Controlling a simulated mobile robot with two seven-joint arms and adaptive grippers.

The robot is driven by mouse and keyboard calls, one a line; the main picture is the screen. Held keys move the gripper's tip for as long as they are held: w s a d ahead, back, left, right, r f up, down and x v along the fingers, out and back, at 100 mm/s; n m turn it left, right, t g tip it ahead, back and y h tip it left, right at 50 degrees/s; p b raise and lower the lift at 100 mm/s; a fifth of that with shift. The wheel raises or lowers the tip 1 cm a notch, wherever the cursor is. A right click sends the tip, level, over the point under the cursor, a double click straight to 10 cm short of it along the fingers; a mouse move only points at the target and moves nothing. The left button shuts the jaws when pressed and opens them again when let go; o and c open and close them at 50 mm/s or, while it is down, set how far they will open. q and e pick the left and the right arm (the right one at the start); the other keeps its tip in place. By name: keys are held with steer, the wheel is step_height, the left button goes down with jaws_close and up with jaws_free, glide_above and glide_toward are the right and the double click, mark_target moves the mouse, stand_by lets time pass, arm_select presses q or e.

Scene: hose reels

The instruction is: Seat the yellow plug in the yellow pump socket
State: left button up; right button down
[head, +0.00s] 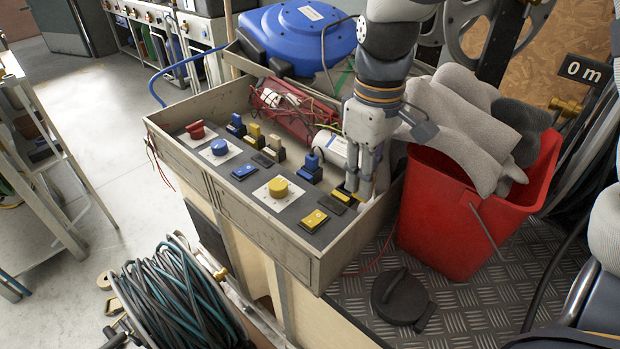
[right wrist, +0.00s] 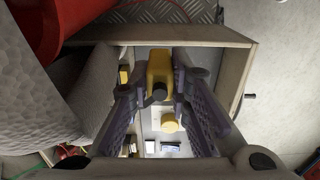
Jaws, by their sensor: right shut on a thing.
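My right gripper (head: 356,190) reaches down over the front right part of the control box. In the right wrist view it (right wrist: 158,95) is shut on a yellow plug (right wrist: 160,72), with a finger on each side. In the head view the yellow plug (head: 343,191) shows only partly below the fingers, close to the panel; I cannot tell whether it touches. A flat yellow piece with small marks (head: 314,220), possibly the yellow pump socket, lies near the yellow knob (head: 278,187). A dark plate (head: 332,205) lies between it and the gripper. My left gripper is out of view.
The box's raised wall (head: 378,215) stands close to the gripper. A red bucket (head: 455,215) with grey cloth is to the right. A red knob (head: 196,130) and blue knob (head: 219,147) are left.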

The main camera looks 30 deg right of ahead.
steer(key=w+d+f, duration=0.2)
steer(key=w+f, duration=0.1)
steer(key=w+d+f+b, duration=0.1)
steer(key=w+d+f, duration=0.1)
steer(key=w+f, duration=0.1)
steer(key=w+d+f+b, duration=0.1)
steer(key=w+d+f, duration=0.2)
steer(key=w, duration=0.2)
steer(key=shift+w+f, duration=0.15)
steer(key=shift+f, duration=0.1)
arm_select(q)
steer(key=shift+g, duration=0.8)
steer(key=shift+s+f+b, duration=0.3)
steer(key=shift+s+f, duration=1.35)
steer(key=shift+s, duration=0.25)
arm_select(e)
steer(key=shift+w+d+f, duration=0.1)
steer(key=shift+w+f, duration=0.05)
steer(key=shift+f, duration=0.75)
steer(key=shift+w+f, duration=0.15)
steer(key=shift+f, duration=0.7)
steer(key=shift+f, duration=0.15)
steer(key=c, duration=1.5)
jaws_free()
